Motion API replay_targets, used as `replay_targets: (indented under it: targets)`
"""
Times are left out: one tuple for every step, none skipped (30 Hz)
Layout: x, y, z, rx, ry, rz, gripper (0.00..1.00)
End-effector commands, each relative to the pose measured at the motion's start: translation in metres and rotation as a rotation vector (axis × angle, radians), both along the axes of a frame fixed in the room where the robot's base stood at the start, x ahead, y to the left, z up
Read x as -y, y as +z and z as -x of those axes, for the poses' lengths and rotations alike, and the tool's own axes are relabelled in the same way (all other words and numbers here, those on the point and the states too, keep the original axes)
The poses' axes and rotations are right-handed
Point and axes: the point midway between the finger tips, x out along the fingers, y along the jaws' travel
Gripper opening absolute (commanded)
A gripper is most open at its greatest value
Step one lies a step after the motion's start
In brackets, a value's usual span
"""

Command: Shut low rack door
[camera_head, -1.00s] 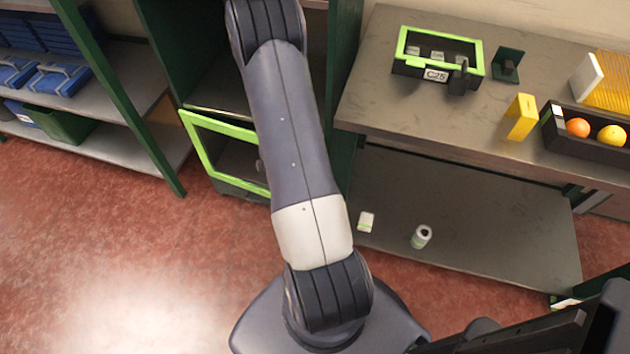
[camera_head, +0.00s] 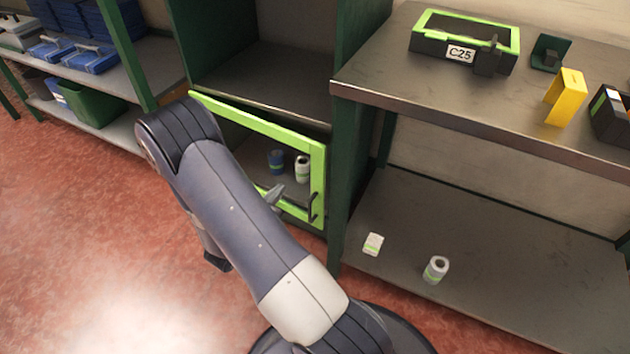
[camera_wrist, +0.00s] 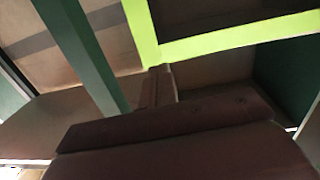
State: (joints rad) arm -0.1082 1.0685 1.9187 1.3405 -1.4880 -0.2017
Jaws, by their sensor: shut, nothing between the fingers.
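The low rack door (camera_head: 319,165) has a bright green frame, a see-through middle and a dark handle at its lower right. It stands across the low compartment, close to the rack front; I cannot tell whether a small gap remains. My gripper (camera_head: 275,194) is shut and empty, in front of the lower part of the door and left of the handle, partly hidden by my arm. In the wrist view my gripper (camera_wrist: 161,85) points at a corner of the green door frame (camera_wrist: 235,38); I cannot tell whether they touch.
A blue can (camera_head: 276,161) and a white-green can (camera_head: 302,168) show through the door. Red floor at left is clear.

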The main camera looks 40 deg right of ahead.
Motion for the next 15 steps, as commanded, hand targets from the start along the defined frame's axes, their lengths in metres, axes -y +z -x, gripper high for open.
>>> replay_targets:
  targets:
    - [-0.003, -0.005, 0.005, 0.027, -0.024, 0.012, 0.00]
    - [-0.004, -0.004, 0.008, 0.039, -0.036, 0.018, 0.00]
    - [-0.004, -0.003, 0.011, 0.052, -0.049, 0.023, 0.00]
    - [-0.004, -0.003, 0.012, 0.059, -0.055, 0.026, 0.00]
    - [-0.004, -0.002, 0.013, 0.064, -0.060, 0.029, 0.00]
    - [-0.002, -0.002, 0.013, 0.067, -0.064, 0.030, 0.00]
    - [0.000, -0.001, 0.013, 0.068, -0.066, 0.030, 0.00]
    - [0.002, -0.001, 0.012, 0.068, -0.067, 0.030, 0.00]
    - [0.006, -0.001, 0.011, 0.068, -0.068, 0.029, 0.00]
    - [0.009, -0.001, 0.010, 0.067, -0.068, 0.029, 0.00]
    - [0.013, -0.002, 0.009, 0.067, -0.068, 0.029, 0.00]
    - [0.019, -0.002, 0.008, 0.067, -0.069, 0.028, 0.00]
    - [0.024, -0.002, 0.007, 0.066, -0.069, 0.029, 0.00]
    - [0.029, -0.002, 0.005, 0.067, -0.069, 0.028, 0.00]
    - [0.036, -0.002, 0.003, 0.067, -0.069, 0.028, 0.00]
